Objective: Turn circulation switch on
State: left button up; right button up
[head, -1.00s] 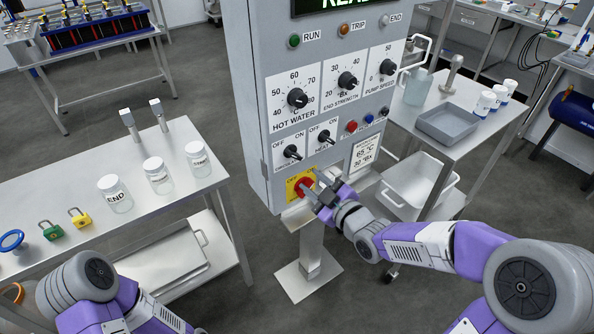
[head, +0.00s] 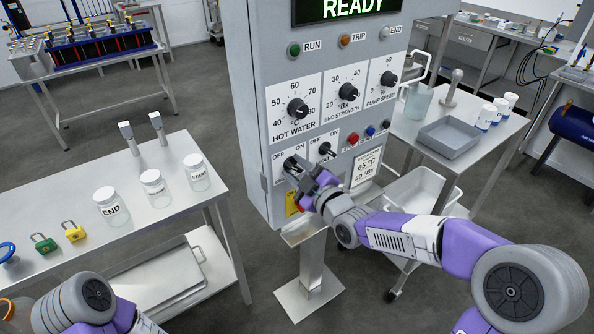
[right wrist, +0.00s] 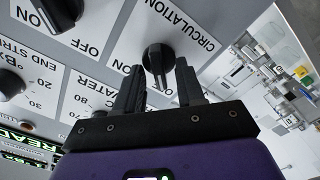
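The circulation switch (right wrist: 158,60) is a black knob on a white plate marked CIRCULATION, OFF and ON. In the head view it is the left one (head: 294,163) of two black switches below the hot water dial. My right gripper (right wrist: 159,66) is open, its two dark fingers on either side of the knob's handle, with gaps showing. In the head view this gripper (head: 300,178) is at the panel, covering the lower part of the switch's plate. I cannot tell for sure which mark the handle points at. My left gripper is out of view.
The second black switch (head: 325,150) is close on the right. A yellow plate (head: 292,203) is partly hidden under my right gripper. Dials for hot water (head: 298,108) and end strength (head: 349,98) sit above. A table with jars (head: 112,208) stands left.

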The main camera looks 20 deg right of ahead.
grip_shut()
dwell(0.3)
jog(key=m, duration=0.3)
jog(key=shift+d, duration=0.1)
jog(key=m, duration=0.3)
jog(key=shift+d+m, duration=0.1)
jog(key=shift+m, duration=0.2)
jog(key=m+p, duration=0.1)
jog(key=m, duration=0.4)
jog(key=shift+w+d+r, duration=0.1)
jog(key=shift+d, duration=0.05)
jog(key=m+p, duration=0.1)
jog(key=m, duration=0.2)
jog(key=m+p, duration=0.1)
jog(key=m, duration=0.2)
jog(key=shift+d+f, duration=0.15)
jog(key=shift+f, duration=0.05)
jog(key=shift+m, duration=0.3)
